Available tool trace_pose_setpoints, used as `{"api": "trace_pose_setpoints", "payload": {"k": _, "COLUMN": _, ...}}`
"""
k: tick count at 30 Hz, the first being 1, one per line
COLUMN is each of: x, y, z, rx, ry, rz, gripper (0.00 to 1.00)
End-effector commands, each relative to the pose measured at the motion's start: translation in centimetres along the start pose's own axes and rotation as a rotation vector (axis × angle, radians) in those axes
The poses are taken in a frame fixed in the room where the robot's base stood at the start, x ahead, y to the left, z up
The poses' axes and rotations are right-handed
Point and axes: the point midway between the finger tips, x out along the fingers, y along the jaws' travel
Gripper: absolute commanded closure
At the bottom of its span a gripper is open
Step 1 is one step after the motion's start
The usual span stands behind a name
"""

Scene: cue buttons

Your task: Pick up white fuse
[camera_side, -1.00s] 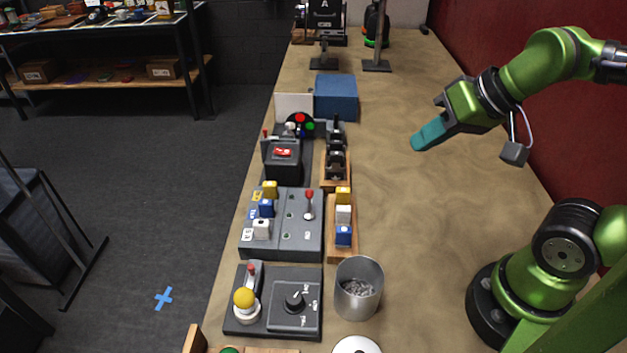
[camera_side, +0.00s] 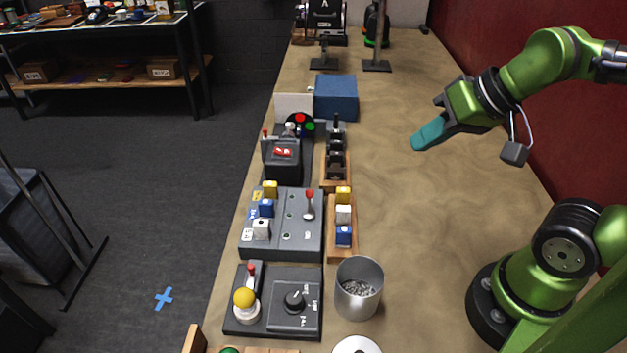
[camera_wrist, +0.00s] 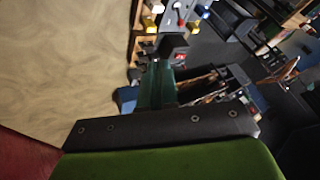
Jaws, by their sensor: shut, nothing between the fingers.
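A white fuse (camera_side: 343,215) sits upright on a wooden holder (camera_side: 334,252), between a yellow fuse (camera_side: 343,195) and a blue fuse (camera_side: 343,236). Another white block (camera_side: 262,228) sits at the left of the grey panel (camera_side: 290,248), in front of a blue one (camera_side: 266,208) and a yellow one (camera_side: 270,189). My gripper (camera_side: 417,143) is shut and empty, with teal fingers, raised over the bench to the right of the fuses and farther back. In the wrist view my gripper (camera_wrist: 160,70) points toward the devices, and small coloured blocks show at the top.
A metal cup (camera_side: 359,300) stands in front of the wooden holder. A blue box (camera_side: 336,98) is at the back. The bench (camera_side: 420,220) right of the fuses is clear.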

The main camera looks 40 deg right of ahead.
Motion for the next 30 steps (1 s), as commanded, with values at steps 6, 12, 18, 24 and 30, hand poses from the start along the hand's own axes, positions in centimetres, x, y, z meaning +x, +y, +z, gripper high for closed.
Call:
{"api": "trace_pose_setpoints", "payload": {"k": 6, "x": 0.0, "y": 0.0, "z": 0.0, "rx": 0.0, "ry": 0.0, "rz": 0.0, "gripper": 1.0}}
{"api": "trace_pose_setpoints", "payload": {"k": 12, "x": 0.0, "y": 0.0, "z": 0.0, "rx": 0.0, "ry": 0.0, "rz": 0.0, "gripper": 0.8}}
{"api": "trace_pose_setpoints", "payload": {"k": 18, "x": 0.0, "y": 0.0, "z": 0.0, "rx": 0.0, "ry": 0.0, "rz": 0.0, "gripper": 0.49}}
{"api": "trace_pose_setpoints", "payload": {"k": 24, "x": 0.0, "y": 0.0, "z": 0.0, "rx": 0.0, "ry": 0.0, "rz": 0.0, "gripper": 0.38}}
{"api": "trace_pose_setpoints", "payload": {"k": 30, "x": 0.33, "y": -0.28, "z": 0.32, "rx": -0.012, "ry": -0.019, "rz": -0.004, "gripper": 0.38}}
